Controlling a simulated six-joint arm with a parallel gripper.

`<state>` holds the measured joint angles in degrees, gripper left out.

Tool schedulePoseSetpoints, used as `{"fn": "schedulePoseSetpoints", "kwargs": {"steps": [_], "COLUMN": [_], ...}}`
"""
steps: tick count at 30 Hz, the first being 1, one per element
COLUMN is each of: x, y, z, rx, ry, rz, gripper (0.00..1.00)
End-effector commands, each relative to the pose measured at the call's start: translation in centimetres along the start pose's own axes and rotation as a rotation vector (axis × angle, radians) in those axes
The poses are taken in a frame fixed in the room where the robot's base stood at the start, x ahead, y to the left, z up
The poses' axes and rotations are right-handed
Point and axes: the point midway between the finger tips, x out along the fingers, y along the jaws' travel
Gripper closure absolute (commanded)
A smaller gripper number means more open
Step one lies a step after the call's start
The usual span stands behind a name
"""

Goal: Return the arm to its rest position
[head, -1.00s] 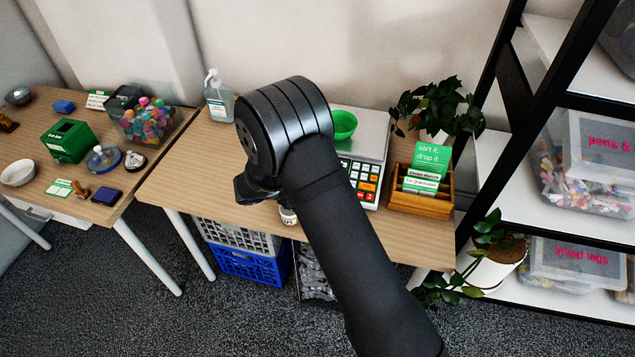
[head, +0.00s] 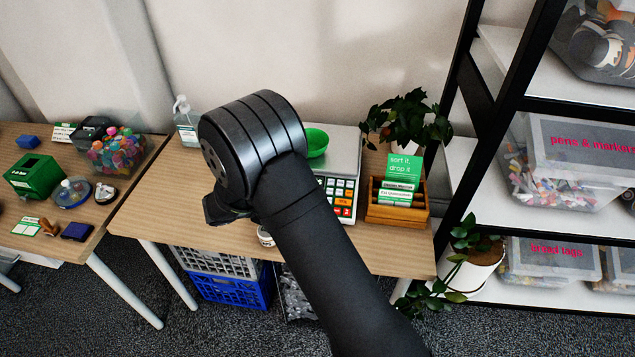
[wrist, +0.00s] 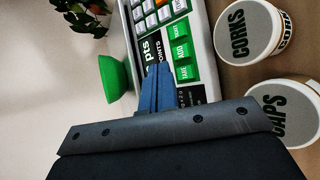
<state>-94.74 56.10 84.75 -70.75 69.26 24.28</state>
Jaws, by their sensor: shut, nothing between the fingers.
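My arm rises from the bottom of the head view, its black wrist joint (head: 255,140) above the middle table (head: 150,215). My gripper (wrist: 160,70) shows in the wrist view with its blue fingers shut together and nothing between them. In that view the fingertips point toward the keypad scale (wrist: 188,45); I cannot tell how far off it is. In the head view the fingers are hidden behind my wrist.
A green bowl (head: 316,142) sits on the scale. Tubs labelled corks (wrist: 245,32) and caps (wrist: 285,122) stand beside the scale. A wooden card holder (head: 397,205), plant (head: 405,120) and sanitizer bottle (head: 186,122) are on the table. Shelving (head: 525,100) stands right.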

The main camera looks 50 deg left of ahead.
Motion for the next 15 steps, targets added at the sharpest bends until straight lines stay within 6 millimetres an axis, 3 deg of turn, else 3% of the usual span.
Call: {"fn": "schedulePoseSetpoints", "kwargs": {"steps": [6, 15], "x": [0.7, -1.8], "y": [-0.6, 2.3], "z": [-0.5, 0.8], "rx": [-0.001, 0.003], "ry": [-0.001, 0.002], "rz": [0.000, 0.001], "gripper": [1.00, 1.00]}}
